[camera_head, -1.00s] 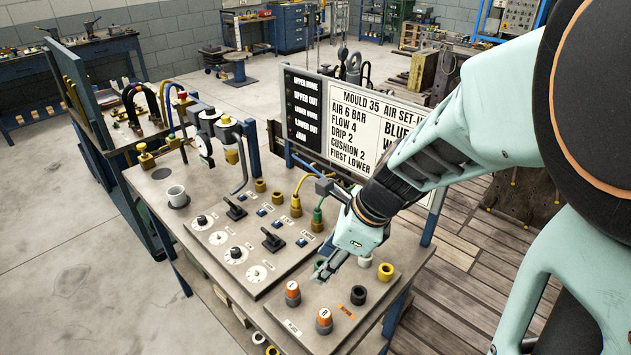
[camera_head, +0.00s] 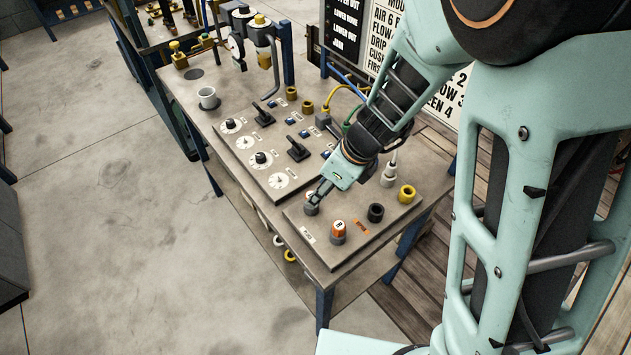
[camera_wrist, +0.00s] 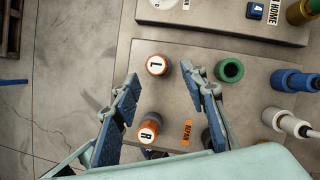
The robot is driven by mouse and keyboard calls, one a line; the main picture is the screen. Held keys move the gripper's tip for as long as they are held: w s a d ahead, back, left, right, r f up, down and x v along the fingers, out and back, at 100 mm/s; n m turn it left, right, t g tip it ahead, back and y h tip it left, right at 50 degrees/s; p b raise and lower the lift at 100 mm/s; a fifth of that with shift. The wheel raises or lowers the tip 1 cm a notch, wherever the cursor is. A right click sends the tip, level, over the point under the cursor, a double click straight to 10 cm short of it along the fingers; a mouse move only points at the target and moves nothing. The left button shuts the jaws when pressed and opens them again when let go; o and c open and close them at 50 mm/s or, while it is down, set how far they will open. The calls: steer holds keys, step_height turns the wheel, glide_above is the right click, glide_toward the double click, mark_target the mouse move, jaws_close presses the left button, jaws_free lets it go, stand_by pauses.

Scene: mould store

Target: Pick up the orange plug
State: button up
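Two orange plugs with white tops stand upright in the wrist view: one marked L (camera_wrist: 157,65) and one marked R (camera_wrist: 147,130). My gripper (camera_wrist: 160,73) is open, its two blue-padded fingers apart on either side of the L plug in the picture. Whether they touch it cannot be told. In the head view my gripper (camera_head: 316,197) points down over the L plug's spot. Only a grey base (camera_head: 311,209) shows there, its orange part hidden. The R plug (camera_head: 338,229) stands clear nearer the panel's front edge.
A green ring (camera_wrist: 230,70), a blue connector (camera_wrist: 290,80) and a white connector (camera_wrist: 287,123) are right of the fingers. A black ring (camera_head: 376,212) and yellow ring (camera_head: 407,194) stand on the same panel.

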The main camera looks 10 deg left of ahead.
steer(key=b+x, duration=0.1)
steer(key=x, duration=0.3)
steer(key=shift+a+r, duration=0.1)
steer(key=shift+a, duration=0.1)
jaws_close()
steer(key=shift+r, duration=0.1)
